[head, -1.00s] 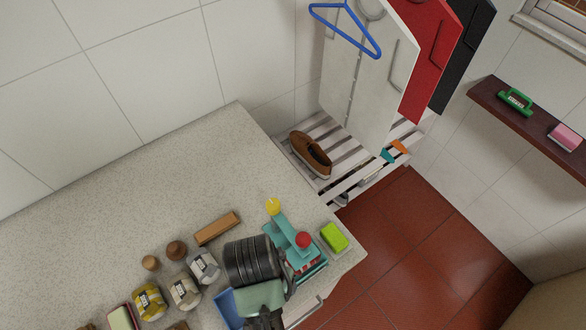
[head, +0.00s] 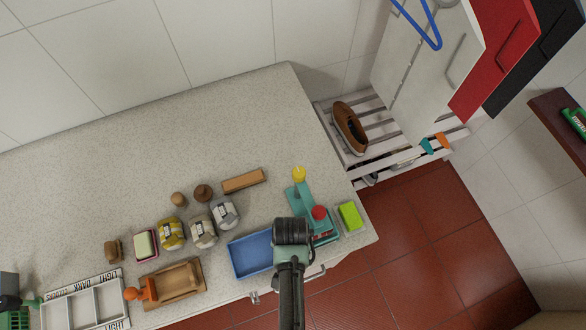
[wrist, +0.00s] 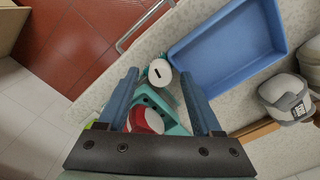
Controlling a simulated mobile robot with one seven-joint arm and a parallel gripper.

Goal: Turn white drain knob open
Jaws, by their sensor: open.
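The white drain knob (wrist: 159,72) is a round white disc with a dark slot, seen in the wrist view at the end of a teal fixture (wrist: 172,113). My gripper (wrist: 160,76) is open, its two blue-grey fingers on either side of the knob in the picture. I cannot tell whether they touch it or how far above it they are. A red and white round part (wrist: 146,119) shows between the fingers nearer the palm. In the head view the teal fixture (head: 299,196) has a yellow knob (head: 299,173) and a red knob (head: 319,213). My arm hides the white knob there.
A blue tray (head: 248,254) lies just left of the fixture, and a green sponge (head: 349,215) lies right of it. A metal rail (wrist: 143,27) runs along the counter's front edge. The back counter is clear.

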